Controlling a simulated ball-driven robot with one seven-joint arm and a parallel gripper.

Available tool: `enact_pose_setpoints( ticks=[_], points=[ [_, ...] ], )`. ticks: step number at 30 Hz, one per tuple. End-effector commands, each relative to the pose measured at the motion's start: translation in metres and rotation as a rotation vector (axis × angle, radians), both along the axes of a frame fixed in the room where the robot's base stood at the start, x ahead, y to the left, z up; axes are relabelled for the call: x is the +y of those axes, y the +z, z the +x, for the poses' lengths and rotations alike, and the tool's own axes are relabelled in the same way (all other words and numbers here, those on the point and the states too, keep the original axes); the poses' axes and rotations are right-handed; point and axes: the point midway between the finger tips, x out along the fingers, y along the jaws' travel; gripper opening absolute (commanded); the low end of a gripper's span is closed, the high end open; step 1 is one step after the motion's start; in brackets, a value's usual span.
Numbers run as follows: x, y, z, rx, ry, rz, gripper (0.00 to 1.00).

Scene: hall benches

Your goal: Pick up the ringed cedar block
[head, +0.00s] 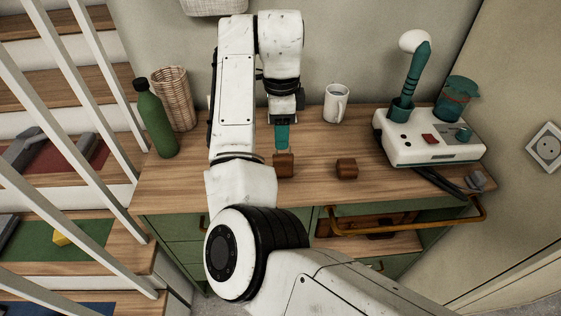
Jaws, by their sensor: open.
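Two small brown wooden blocks are on the bench top. One block (283,166) is directly under my gripper (282,150); the other block (347,168) sits a little to the right, clear of the arm. No ring can be made out on either block at this size, so I cannot tell which is the ringed cedar one. My gripper points down with teal fingers, open, their tips close to the top of the left block. Whether they touch or straddle it is unclear.
On the wooden bench (230,190) stand a green bottle (157,122), a wicker basket (175,98), a white mug (336,104) and a white device (432,143) with teal parts. A stair railing is at left. The bench between mug and blocks is clear.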

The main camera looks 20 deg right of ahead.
Motion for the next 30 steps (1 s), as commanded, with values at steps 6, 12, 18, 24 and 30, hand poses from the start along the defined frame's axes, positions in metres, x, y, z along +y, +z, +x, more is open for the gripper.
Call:
enact_pose_setpoints(
  ticks=[6,12,18,24,30],
  points=[
    [-0.001,-0.03,0.0,0.0,0.0,-0.002,0.47],
    [-0.003,-0.042,0.0,0.002,0.001,-0.002,0.47],
    [-0.006,-0.07,-0.001,0.001,0.001,-0.001,0.47],
    [-0.005,-0.085,0.0,-0.001,0.001,0.0,0.47],
    [-0.006,-0.085,0.0,-0.001,0.001,0.0,0.47]
  ],
)
